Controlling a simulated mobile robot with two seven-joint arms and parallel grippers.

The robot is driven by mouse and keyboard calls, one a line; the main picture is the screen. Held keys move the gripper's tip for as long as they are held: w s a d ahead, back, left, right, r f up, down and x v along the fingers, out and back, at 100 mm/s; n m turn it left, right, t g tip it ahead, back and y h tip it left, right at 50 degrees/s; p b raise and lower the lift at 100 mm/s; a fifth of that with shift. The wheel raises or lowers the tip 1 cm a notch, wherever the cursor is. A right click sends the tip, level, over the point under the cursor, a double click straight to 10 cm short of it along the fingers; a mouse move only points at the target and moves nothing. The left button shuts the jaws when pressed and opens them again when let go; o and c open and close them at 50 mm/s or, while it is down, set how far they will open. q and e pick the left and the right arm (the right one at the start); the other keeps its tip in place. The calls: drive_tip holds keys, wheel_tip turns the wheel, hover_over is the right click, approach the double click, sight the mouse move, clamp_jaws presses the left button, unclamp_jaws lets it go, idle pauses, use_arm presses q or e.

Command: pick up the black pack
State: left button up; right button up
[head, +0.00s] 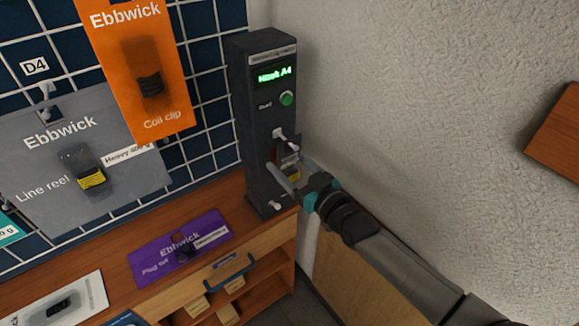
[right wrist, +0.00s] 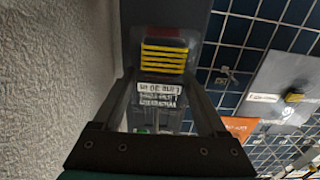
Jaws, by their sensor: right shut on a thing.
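The black pack (head: 292,174) is a small dark block with yellow stripes and a white label, at the front of the dark testbench column in the head view. In the right wrist view the pack (right wrist: 164,55) sits between the two fingers, its yellow stripes at the top and label lines below. My right gripper (head: 285,158) reaches in from the right and is shut on the pack. The right wrist view also shows the gripper (right wrist: 160,85) with a finger on each side. Whether the pack touches the column is unclear. My left gripper is not in view.
The testbench column (head: 262,125) has a green display (head: 274,75) and a green button (head: 286,98). A white wall (head: 420,100) is close on the right. Hanging cards, orange (head: 125,95) and grey (head: 40,170), are on the left grid. A purple card (head: 160,240) lies on the wooden bench.

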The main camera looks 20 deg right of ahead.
drive_tip(key=c, duration=0.8)
drive_tip(key=shift+r, duration=0.5)
drive_tip(key=v, duration=0.6)
drive_tip(key=p+v, duration=0.1)
drive_tip(key=v, duration=0.5)
drive_tip(key=p+v, duration=0.1)
drive_tip(key=v, duration=0.5)
drive_tip(key=shift+r, duration=0.35)
